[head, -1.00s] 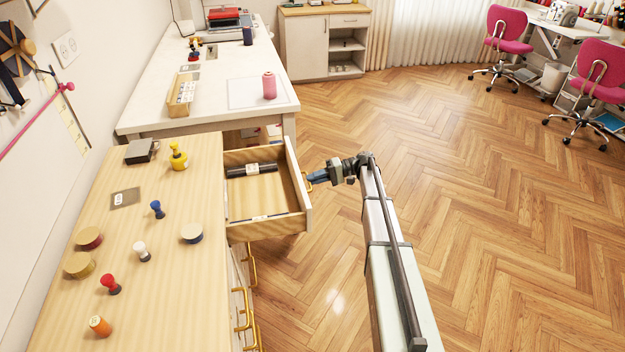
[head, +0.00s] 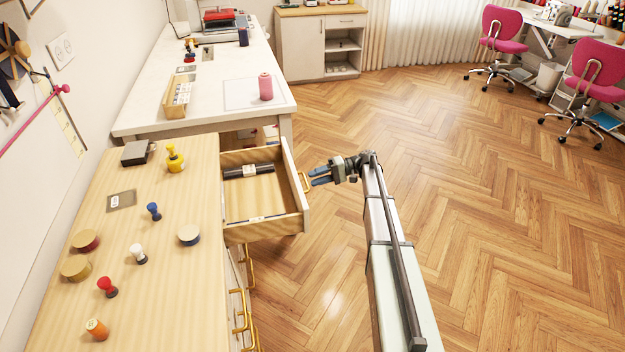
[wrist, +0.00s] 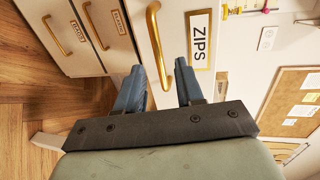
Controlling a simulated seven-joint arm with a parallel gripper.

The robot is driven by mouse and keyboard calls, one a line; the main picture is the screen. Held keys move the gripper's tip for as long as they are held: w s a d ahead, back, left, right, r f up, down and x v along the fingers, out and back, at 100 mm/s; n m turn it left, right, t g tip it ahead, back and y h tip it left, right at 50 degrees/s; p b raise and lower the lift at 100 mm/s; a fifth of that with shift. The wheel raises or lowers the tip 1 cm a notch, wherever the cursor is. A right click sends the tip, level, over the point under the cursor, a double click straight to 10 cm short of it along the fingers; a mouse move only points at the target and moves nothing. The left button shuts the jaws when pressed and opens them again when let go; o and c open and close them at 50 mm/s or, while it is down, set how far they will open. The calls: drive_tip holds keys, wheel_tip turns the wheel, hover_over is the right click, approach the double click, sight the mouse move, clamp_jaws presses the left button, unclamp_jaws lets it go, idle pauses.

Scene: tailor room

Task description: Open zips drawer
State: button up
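The zips drawer (head: 292,205) is pulled out from the wooden cabinet in the head view, with a dark roll and a label inside. Its front, with the "ZIPS" label (wrist: 201,37) and a brass handle (wrist: 157,45), shows in the wrist view. The handle also shows in the head view (head: 305,182). My gripper (head: 316,177) is open and empty, a little to the right of the handle and apart from it. In the wrist view its two blue fingers (wrist: 158,80) are spread, with nothing between them, and the handle lies just ahead.
Other closed drawers with brass handles (wrist: 57,36) are beside it in the wrist view. The cabinet top (head: 130,285) holds several spools and stamps. A white table (head: 215,110) stands behind. The floor (head: 470,210) to the right is clear.

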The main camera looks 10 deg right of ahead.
drive_tip(key=v, duration=0.5)
drive_tip(key=shift+d, duration=0.15)
